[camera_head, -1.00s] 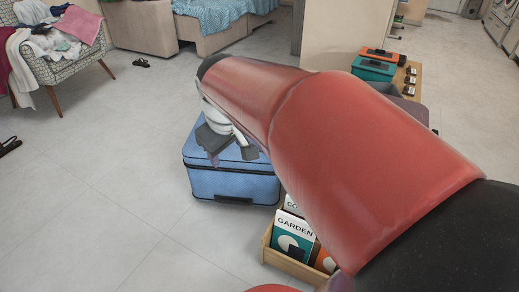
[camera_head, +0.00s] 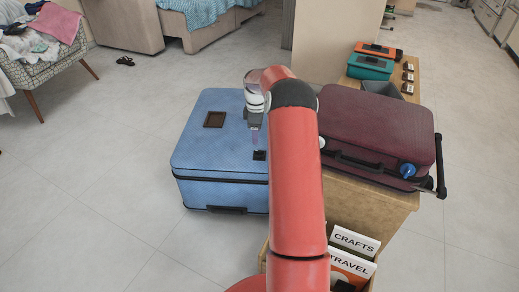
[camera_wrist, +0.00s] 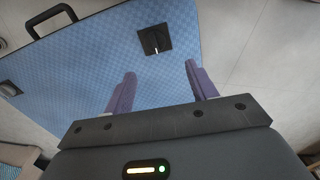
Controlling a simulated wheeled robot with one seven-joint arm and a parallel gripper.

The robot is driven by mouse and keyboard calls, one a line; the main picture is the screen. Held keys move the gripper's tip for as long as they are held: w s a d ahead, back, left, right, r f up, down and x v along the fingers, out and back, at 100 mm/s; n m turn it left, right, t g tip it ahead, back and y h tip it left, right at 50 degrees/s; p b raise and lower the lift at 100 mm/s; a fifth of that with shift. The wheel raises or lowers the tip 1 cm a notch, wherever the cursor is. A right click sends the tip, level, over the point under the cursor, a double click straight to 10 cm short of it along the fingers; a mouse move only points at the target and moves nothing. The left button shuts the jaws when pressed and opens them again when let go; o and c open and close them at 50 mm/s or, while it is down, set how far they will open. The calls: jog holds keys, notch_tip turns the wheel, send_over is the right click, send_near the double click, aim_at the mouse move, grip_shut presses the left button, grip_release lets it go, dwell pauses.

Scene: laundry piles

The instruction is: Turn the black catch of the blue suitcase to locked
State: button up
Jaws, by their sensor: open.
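The blue suitcase (camera_head: 208,158) lies flat on the floor and fills much of the wrist view (camera_wrist: 95,65). On its top a square black catch (camera_wrist: 155,40) with a white mark shows in the wrist view, just beyond my fingertips. The mark points toward the picture's bottom; I cannot tell the locked position. It looks like the dark square (camera_head: 214,119) in the head view. A smaller black piece (camera_head: 259,155) sits near the right side. My gripper (camera_wrist: 160,74) is open and empty above the suitcase, its purple fingers apart on either side below the catch, not touching it.
A maroon suitcase (camera_head: 375,128) lies on a wooden stand (camera_head: 370,198) close on the right. A crate of books (camera_head: 355,243) stands in front, partly behind my arm. Teal (camera_head: 371,67) and orange (camera_head: 379,50) boxes stand behind.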

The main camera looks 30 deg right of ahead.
aim_at(260, 151)
jog(key=f, duration=0.3)
jog(key=d+f, duration=0.1)
jog(key=f, duration=0.6)
jog(key=shift+d, duration=0.2)
jog(key=shift+c, duration=0.5)
jog(key=c, duration=0.9)
